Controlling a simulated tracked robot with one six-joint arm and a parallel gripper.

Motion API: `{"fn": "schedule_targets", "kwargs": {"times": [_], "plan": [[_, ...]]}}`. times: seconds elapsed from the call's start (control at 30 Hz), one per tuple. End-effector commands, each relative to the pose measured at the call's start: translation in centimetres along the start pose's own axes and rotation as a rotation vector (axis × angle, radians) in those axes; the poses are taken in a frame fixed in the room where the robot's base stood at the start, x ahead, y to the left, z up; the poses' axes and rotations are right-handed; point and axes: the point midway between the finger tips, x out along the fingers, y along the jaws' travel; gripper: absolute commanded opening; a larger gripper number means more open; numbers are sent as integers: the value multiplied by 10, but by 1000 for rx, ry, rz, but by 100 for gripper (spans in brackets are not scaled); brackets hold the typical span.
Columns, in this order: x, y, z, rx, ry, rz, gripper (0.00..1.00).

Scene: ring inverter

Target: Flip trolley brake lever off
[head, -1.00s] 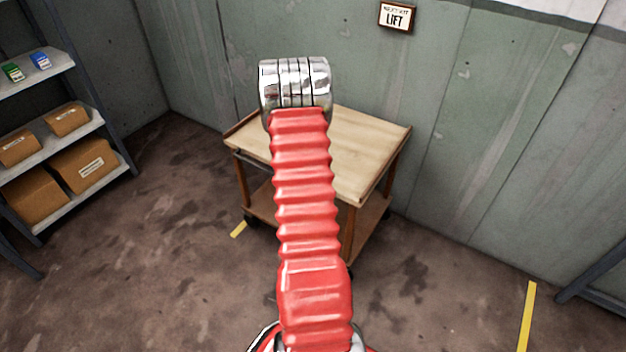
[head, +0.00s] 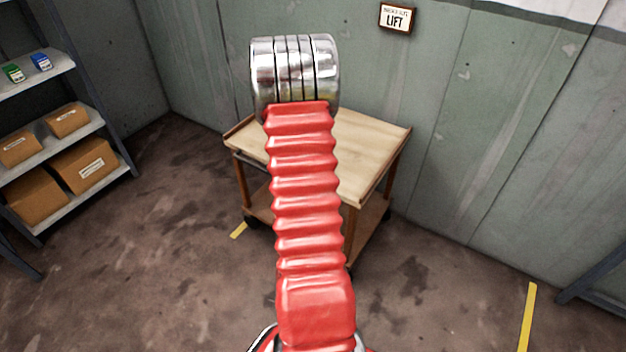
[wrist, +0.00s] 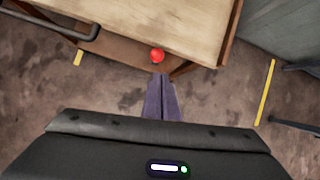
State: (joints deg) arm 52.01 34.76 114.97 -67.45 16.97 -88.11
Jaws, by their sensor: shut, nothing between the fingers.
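The wooden trolley (head: 372,140) stands against the green wall, partly hidden behind my red arm in the head view. In the wrist view, the trolley top (wrist: 180,22) fills the upper part, with a dark handle bar (wrist: 60,24) at its left. A small red ball-shaped knob (wrist: 157,56) shows by the trolley's near edge; I cannot see the rest of any lever. My gripper (wrist: 162,78) is shut and empty, its purple-grey fingertips just below the red knob in the picture. I cannot tell if they touch it. The head view does not show the fingers.
A shelf rack (head: 60,140) with cardboard boxes stands at the left. Yellow floor strips (head: 527,318) lie on the stained floor. The floor right of the trolley is mostly clear.

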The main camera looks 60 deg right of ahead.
Motion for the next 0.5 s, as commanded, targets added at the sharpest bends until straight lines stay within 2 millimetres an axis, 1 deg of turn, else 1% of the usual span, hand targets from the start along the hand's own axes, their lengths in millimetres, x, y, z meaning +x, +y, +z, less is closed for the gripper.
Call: {"fn": "schedule_targets", "kwargs": {"times": [0.1,0.2,0.33,0.5], "plan": [[-11,-1,6,2,-2,1,0],[-17,-2,9,2,-1,0,0],[-21,-3,11,1,0,0,0],[-22,-4,11,2,0,-1,0]]}}
